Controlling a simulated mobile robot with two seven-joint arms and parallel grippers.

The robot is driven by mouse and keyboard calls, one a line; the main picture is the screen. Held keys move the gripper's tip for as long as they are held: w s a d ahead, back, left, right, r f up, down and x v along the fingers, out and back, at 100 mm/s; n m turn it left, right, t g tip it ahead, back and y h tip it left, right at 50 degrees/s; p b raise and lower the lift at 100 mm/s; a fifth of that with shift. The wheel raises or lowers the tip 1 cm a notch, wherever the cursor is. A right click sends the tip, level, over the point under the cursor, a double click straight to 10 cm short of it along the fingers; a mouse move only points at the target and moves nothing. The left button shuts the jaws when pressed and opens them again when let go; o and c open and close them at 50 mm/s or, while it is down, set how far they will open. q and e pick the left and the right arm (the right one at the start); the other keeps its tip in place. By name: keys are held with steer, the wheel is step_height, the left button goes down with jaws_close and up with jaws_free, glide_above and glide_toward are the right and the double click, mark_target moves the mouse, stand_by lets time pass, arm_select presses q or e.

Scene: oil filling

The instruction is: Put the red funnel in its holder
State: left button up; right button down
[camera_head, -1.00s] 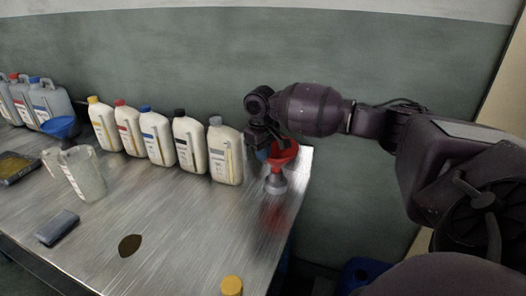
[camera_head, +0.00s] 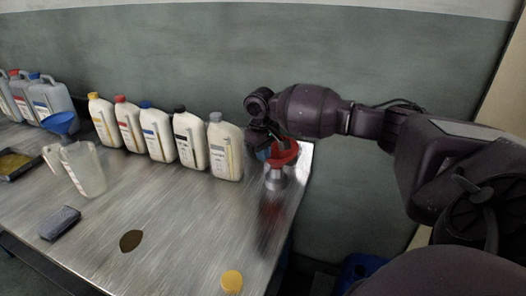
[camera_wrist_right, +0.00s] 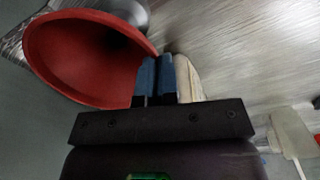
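The red funnel (camera_head: 285,156) is at the table's right end, upright above a small grey metal holder (camera_head: 275,180). Its lower part appears to meet the holder; I cannot tell how deep it sits. My right gripper (camera_head: 262,150) is at the funnel's left side. In the right wrist view, the blue fingertips of the gripper (camera_wrist_right: 159,75) are nearly together at the edge of the wide red funnel (camera_wrist_right: 85,55), apparently pinching its wall. The contact itself is partly hidden. My left gripper is out of view.
Several white oil bottles (camera_head: 225,152) stand in a row along the wall, left of my gripper. A clear jug (camera_head: 84,172), a blue funnel (camera_head: 61,123) and a dark box (camera_head: 60,223) are farther left. A yellow cap (camera_head: 231,281) shows in front. The table's middle is mostly clear.

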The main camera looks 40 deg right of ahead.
steer(key=shift+f, duration=0.1)
steer(key=c, duration=1.3)
jaws_free()
steer(key=shift+r, duration=0.3)
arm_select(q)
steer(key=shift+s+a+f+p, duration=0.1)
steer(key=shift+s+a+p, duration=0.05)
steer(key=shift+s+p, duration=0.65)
arm_select(e)
step_height(320, 180, up, 10)
steer(key=shift+a, duration=0.3)
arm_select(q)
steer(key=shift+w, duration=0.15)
arm_select(e)
steer(key=shift+s, duration=0.1)
